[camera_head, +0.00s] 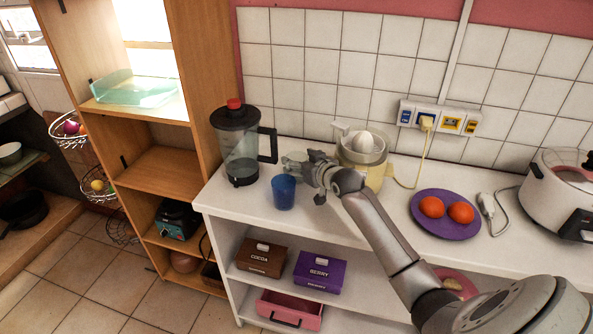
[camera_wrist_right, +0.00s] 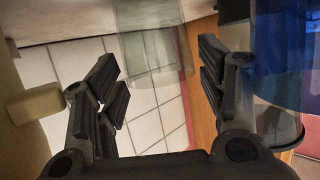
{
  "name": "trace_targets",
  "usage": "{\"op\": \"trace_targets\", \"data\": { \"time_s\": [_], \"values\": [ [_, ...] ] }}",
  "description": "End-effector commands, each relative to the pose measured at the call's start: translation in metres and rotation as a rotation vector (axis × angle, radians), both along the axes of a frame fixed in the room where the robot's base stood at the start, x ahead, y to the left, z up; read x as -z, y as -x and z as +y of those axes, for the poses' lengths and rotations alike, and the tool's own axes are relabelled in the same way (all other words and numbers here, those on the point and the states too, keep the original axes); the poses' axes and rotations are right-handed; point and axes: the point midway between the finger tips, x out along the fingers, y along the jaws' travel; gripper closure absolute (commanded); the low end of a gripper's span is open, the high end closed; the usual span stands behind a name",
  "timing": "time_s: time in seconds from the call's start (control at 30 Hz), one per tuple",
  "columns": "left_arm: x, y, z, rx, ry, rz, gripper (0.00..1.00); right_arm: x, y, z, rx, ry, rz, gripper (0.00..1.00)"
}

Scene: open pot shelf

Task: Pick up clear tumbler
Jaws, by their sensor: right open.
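The clear tumbler (camera_wrist_right: 152,40) shows in the right wrist view as a see-through, faintly greenish shape at the top, ahead of and partly between my fingers. In the head view I cannot clearly separate it from the gripper. My right gripper (camera_wrist_right: 160,85) is open, with one finger on each side of the tumbler's line and nothing clamped. In the head view the right gripper (camera_head: 306,166) hangs over the counter between the blue cup and the juicer. My left gripper is not in view.
A blue cup (camera_head: 283,192) stands close to the gripper; it also shows in the wrist view (camera_wrist_right: 285,50). A blender jug (camera_head: 240,150) is behind left, a juicer (camera_head: 362,150) right. A purple plate (camera_head: 445,214) with two oranges lies farther right. The white counter's front edge is near.

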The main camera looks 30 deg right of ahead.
Motion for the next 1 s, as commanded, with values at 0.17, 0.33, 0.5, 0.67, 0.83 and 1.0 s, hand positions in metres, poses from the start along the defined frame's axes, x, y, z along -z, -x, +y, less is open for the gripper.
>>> {"op": "trace_targets", "data": {
  "time_s": [0.17, 0.33, 0.5, 0.67, 0.83, 1.0],
  "values": [
    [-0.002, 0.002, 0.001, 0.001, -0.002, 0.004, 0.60, 0.006, -0.019, -0.001, 0.000, -0.001, -0.002, 0.35],
    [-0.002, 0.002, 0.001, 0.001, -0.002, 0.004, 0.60, 0.008, -0.024, -0.002, 0.000, 0.000, -0.003, 0.35],
    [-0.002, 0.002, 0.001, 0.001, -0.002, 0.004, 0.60, 0.008, -0.024, -0.002, 0.000, 0.001, -0.004, 0.35],
    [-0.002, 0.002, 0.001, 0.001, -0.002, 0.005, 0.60, 0.008, -0.024, -0.002, 0.000, 0.001, -0.004, 0.53],
    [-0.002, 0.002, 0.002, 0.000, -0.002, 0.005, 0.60, 0.008, -0.024, -0.002, 0.001, 0.002, -0.004, 0.75],
    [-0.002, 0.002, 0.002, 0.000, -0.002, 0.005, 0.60, 0.007, -0.024, -0.002, 0.001, 0.002, -0.005, 0.77]
  ]
}}
